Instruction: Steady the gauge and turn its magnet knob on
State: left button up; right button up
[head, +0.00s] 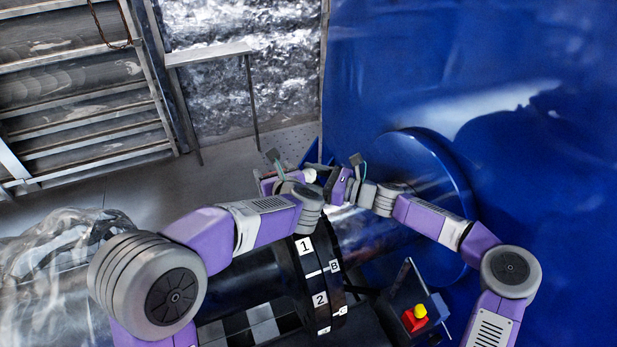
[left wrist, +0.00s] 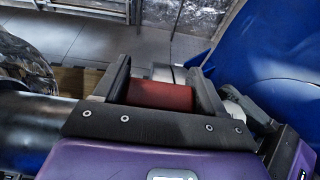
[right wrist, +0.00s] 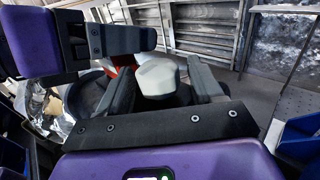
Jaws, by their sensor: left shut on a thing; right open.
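The gauge's red body (left wrist: 160,95) sits between the fingers of my left gripper (left wrist: 162,78), which is shut on it. A pale grey-white rounded knob (right wrist: 157,78) lies between the spread fingers of my right gripper (right wrist: 161,74). The right gripper is open around the knob, and I cannot tell whether either finger touches it. In the right wrist view the left gripper's dark finger crosses at upper left, with a little red beside it. In the head view the two grippers meet close together, and a small white part (head: 310,174) shows between them. The gauge's dial is hidden.
Below the grippers is a dark coupling (head: 312,270) with labels 1, 2 and B on a shaft. A large blue housing (head: 480,90) stands at right. A small red and yellow item (head: 415,318) is at lower right. A metal frame (head: 210,54) stands behind.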

jog(key=c, duration=1)
jog(key=shift+w+m+t+h, duration=0.1)
jog(key=shift+m+t+h, duration=0.2)
jog(key=shift+m+t, duration=0.45)
jog(key=shift+t, duration=0.35)
jog(key=shift+o, duration=0.2)
jog(key=shift+s+a+f+m+t+h, duration=0.1)
jog(key=shift+s+a+m+t+h, duration=0.1)
jog(key=shift+m+t+h, duration=0.5)
jog(key=shift+s+a+f+m+t+h, duration=0.1)
jog(key=shift+a+m+t+h, duration=0.1)
jog(key=shift+m+t+h, duration=0.5)
jog(key=m+t+h, duration=0.3)
jog(key=h, duration=0.1)
jog(key=shift+d+r+t, duration=0.1)
jog(key=shift+t, duration=0.3)
jog(key=shift+w+d+m+t+h, duration=0.15)
jog(key=shift+m+t+h, duration=0.75)
jog(key=shift+m+h, duration=0.95)
jog(key=shift+h, duration=0.45)
